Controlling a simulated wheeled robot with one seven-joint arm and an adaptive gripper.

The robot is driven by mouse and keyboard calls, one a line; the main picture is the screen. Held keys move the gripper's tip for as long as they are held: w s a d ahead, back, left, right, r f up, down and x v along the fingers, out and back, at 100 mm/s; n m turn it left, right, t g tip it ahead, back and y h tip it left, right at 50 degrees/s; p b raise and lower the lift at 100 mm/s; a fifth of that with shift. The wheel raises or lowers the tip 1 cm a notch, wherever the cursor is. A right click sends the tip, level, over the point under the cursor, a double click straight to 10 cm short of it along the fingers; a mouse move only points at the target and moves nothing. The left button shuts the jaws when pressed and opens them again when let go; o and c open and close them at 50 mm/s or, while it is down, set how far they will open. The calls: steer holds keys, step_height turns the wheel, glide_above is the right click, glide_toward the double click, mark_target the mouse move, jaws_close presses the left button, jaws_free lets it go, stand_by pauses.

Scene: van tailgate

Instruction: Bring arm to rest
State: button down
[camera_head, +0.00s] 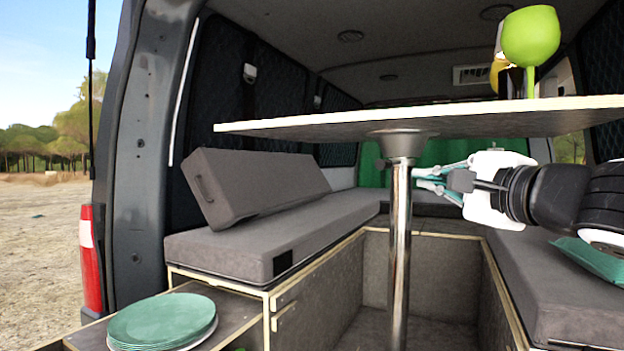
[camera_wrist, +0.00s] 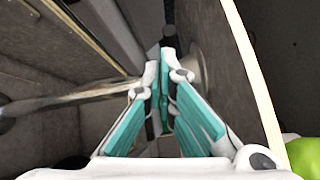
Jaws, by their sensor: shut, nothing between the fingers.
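My gripper (camera_head: 428,179) is below the tabletop, on the right of the chrome table leg (camera_head: 400,250) in the head view, with its fingers pointing left toward the leg. My arm reaches in from the right edge. In the wrist view the teal-padded fingers of my gripper (camera_wrist: 166,75) come together at their tips, with nothing between them. The leg crosses the left of the wrist view (camera_wrist: 70,98). I cannot tell how far the fingertips are from the leg.
The tabletop (camera_head: 350,122) hangs just above my gripper and bears a green goblet (camera_head: 530,37). Grey bench cushions (camera_head: 250,240) lie on both sides. Teal plates (camera_head: 162,320) are stacked at the lower left. A teal cushion (camera_head: 590,262) lies under my arm.

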steer(key=shift+s+a, duration=0.15)
steer(key=shift+s, duration=0.5)
steer(key=shift+a+f, duration=0.1)
steer(key=s+a+f+n+g+y+p, duration=0.1)
steer(key=s+a+f+n+g+p, duration=0.2)
steer(key=s+a+f+n+g, duration=0.3)
steer(key=s+a+f+n+g+y+p, duration=0.1)
steer(key=s+a+f+n+g+p, duration=0.3)
steer(key=s, duration=0.4)
steer(key=s+d+f+n+g+h+p, duration=0.1)
steer(key=s+d+f+n+h+p, duration=0.1)
steer(key=s, duration=0.5)
steer(key=s+d+f+n+g+h+p, duration=0.2)
steer(key=s+d+f+n+h+p, duration=0.1)
steer(key=s+d+f+n+h, duration=0.1)
steer(key=s+d+n+h, duration=0.1)
steer(key=s+d, duration=0.1)
steer(key=s, duration=0.1)
steer(key=shift+d+g, duration=0.25)
steer(key=shift+g, duration=0.05)
steer(key=shift+s, duration=0.1)
